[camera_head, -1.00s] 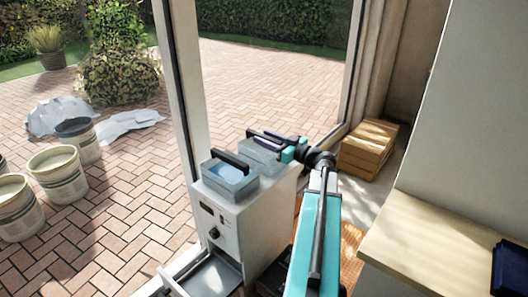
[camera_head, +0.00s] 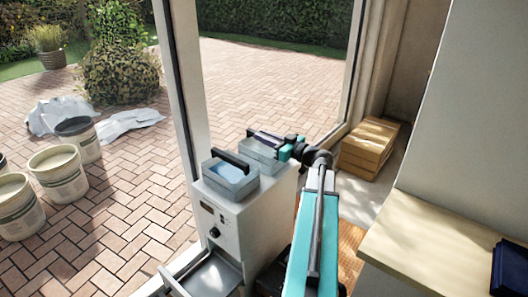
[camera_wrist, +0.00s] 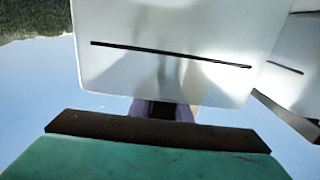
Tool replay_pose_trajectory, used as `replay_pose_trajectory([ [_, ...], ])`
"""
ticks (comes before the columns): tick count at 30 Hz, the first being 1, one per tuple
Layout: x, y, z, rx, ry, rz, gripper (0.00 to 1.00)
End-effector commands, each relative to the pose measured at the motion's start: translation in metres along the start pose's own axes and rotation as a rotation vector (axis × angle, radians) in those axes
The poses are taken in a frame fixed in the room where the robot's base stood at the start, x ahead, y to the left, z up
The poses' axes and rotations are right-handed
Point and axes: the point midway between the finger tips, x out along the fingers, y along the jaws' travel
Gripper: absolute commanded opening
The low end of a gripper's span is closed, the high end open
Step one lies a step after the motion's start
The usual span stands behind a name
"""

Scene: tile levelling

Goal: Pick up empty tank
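Two grey tanks with dark handles sit on a white machine (camera_head: 228,228). The near tank (camera_head: 232,186) has a light blue surface inside. The far tank (camera_head: 262,158) is partly covered by my gripper (camera_head: 273,143), so its inside is hard to see. My gripper reaches from the right to the far tank's handle. In the wrist view, a pale tank surface (camera_wrist: 175,50) with a thin dark line fills the middle. My fingertips (camera_wrist: 162,108) show below it, with something dark between them. I cannot tell whether they are closed on the handle.
An open tray (camera_head: 212,278) juts out low at the machine's front. A window frame post (camera_head: 183,95) stands close to the machine's left. Stacked wooden boxes (camera_head: 366,150) stand behind right. A wooden counter (camera_head: 430,240) is at the right. Buckets (camera_head: 58,175) stand outside on the paving.

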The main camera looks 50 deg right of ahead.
Motion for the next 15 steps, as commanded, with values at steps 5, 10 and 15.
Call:
replay_pose_trajectory([
  [5,-0.0002,0.0001,-0.0005,0.0,0.001,0.0,0.0],
  [10,-0.0003,0.0002,-0.0008,0.0,0.001,0.0,0.0],
  [15,-0.0004,0.0003,-0.0057,0.0,0.001,0.0,0.0],
])
